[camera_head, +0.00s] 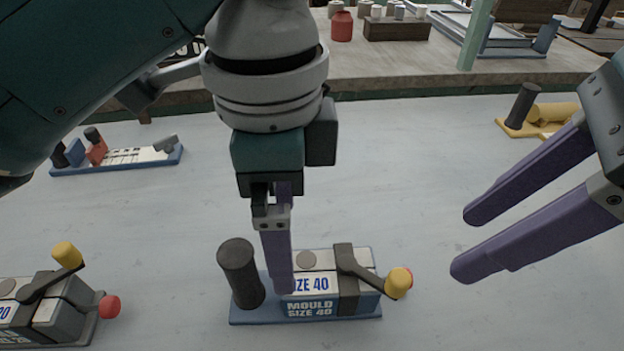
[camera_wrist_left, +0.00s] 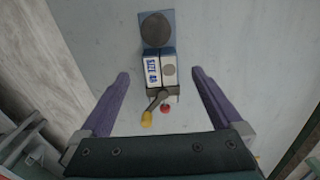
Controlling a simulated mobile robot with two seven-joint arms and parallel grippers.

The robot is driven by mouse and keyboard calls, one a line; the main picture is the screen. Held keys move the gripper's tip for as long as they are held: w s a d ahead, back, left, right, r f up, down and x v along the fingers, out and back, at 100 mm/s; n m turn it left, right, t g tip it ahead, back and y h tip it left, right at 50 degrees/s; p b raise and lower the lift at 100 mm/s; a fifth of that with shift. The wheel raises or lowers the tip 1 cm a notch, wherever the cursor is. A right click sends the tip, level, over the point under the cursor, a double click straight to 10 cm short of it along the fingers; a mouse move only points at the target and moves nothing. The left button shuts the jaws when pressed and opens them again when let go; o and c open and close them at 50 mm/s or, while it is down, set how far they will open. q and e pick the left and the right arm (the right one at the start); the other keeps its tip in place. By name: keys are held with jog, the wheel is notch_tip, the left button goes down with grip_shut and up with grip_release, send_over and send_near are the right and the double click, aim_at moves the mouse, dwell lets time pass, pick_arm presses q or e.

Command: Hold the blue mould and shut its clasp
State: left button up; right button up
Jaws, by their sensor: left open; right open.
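The blue mould (camera_head: 331,310), labelled MOULD SIZE 40, sits upright on the pale table at the front centre, with a dark post (camera_head: 240,273) at its left end. Its clasp has a dark lever (camera_head: 362,270) slanting to a yellow knob (camera_head: 397,283); a red knob is mostly hidden behind it. In the left wrist view both the yellow knob (camera_wrist_left: 146,119) and red knob (camera_wrist_left: 165,108) show. My left gripper (camera_head: 279,284) is open above the mould, its fingers either side of it; contact is not clear. My right gripper (camera_head: 465,242) is open and empty, to the right.
A grey mould (camera_head: 58,316) with yellow and red knobs stands at the front left. A blue-based fixture (camera_head: 118,166) lies at the back left, and a yellow one (camera_head: 550,118) at the back right. The table between is clear. A cluttered bench (camera_head: 400,75) lies beyond.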

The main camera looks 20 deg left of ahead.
aim_at(304, 276)
pick_arm(q)
notch_tip(304, 276, down, 10)
jog(key=shift+r, duration=0.25)
grip_shut()
dwell(0.9)
pick_arm(e)
jog(key=shift+o, duration=0.5)
